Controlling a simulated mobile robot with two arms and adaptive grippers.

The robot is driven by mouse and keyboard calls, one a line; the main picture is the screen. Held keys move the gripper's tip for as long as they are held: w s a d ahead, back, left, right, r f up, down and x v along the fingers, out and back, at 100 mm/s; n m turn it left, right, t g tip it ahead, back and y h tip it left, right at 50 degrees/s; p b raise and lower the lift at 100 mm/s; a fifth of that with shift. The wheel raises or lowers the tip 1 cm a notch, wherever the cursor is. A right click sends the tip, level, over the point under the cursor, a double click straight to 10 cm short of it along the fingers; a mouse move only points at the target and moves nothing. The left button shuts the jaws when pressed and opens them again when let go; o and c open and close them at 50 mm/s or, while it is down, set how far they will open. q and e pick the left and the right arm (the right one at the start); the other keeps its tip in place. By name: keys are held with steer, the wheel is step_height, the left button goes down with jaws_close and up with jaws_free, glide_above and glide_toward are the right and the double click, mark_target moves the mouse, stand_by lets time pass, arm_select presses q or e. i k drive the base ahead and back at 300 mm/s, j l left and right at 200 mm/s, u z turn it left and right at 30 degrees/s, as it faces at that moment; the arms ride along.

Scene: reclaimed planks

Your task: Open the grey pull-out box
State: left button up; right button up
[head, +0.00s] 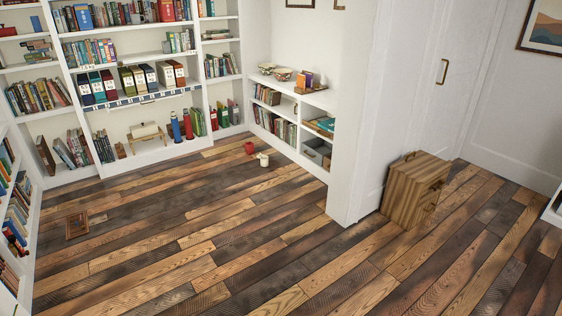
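What looks like the grey pull-out box (316,151) sits in the bottom right compartment of the low white shelf unit (286,128) by the wall corner. It is small in the head view, and the shelf's end panel and the white wall end lie close to its right. I cannot tell for sure whether it is shut or partly pulled out. Neither of my grippers is in view, so nothing of mine is near it in the picture.
A wooden cabinet (411,190) stands by the white door (430,90). A red mug (249,148) and a cream mug (263,159) lie on the floor before the shelves. A wooden frame (77,225) lies at left. The middle plank floor (210,245) is clear.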

mark_target(315, 149)
steer(key=i+u, duration=0.45)
steer(key=i, duration=3.8)
steer(key=i+z, duration=0.15)
steer(key=i, duration=0.25)
steer(key=i+j+z, duration=0.15)
steer(key=i, duration=0.25)
steer(key=i+j+z, duration=0.2)
steer(key=i, duration=0.15)
